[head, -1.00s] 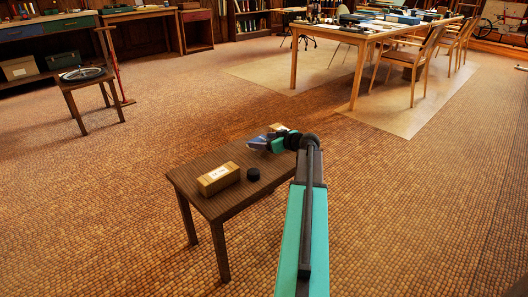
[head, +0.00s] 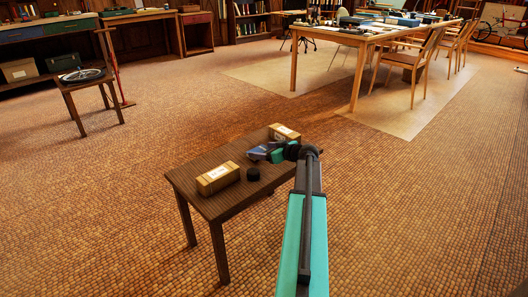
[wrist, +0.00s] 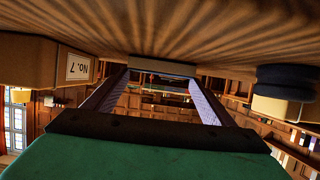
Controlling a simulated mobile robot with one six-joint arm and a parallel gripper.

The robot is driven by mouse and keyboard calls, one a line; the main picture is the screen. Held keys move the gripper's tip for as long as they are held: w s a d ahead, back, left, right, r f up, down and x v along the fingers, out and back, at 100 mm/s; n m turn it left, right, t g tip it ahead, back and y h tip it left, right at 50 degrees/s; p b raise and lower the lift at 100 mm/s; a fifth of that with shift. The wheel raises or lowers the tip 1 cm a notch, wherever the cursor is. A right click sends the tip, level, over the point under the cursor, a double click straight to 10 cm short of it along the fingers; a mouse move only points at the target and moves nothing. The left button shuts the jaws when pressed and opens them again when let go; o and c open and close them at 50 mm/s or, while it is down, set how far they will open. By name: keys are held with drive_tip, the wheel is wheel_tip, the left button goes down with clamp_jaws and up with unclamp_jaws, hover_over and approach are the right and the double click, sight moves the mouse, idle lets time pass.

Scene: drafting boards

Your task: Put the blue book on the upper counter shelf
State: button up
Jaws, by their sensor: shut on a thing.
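My gripper (head: 264,151) is low over the small dark brown table (head: 225,203), near its right edge. In the wrist view my gripper (wrist: 160,76) has its fingers well apart, with a flat thing, seen edge-on as a narrow bar, held between the tips. I take this to be the blue book (wrist: 162,68); a bluish patch shows at the fingertips in the head view, but its cover is hardly visible. I cannot tell whether it touches the tabletop. A long counter (head: 50,30) with a lower shelf stands at the far left; which level is the upper shelf is unclear.
On the small table are a tan labelled box (head: 218,178), a black round thing (head: 253,174) and another tan box (head: 285,132) behind my gripper. A large table with chairs (head: 360,45) is at the back. Open floor lies between.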

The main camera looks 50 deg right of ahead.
drive_tip(key=o, duration=1.1)
drive_tip(key=shift+r, duration=0.1)
drive_tip(key=p+v, duration=0.3)
drive_tip(key=v, duration=0.9)
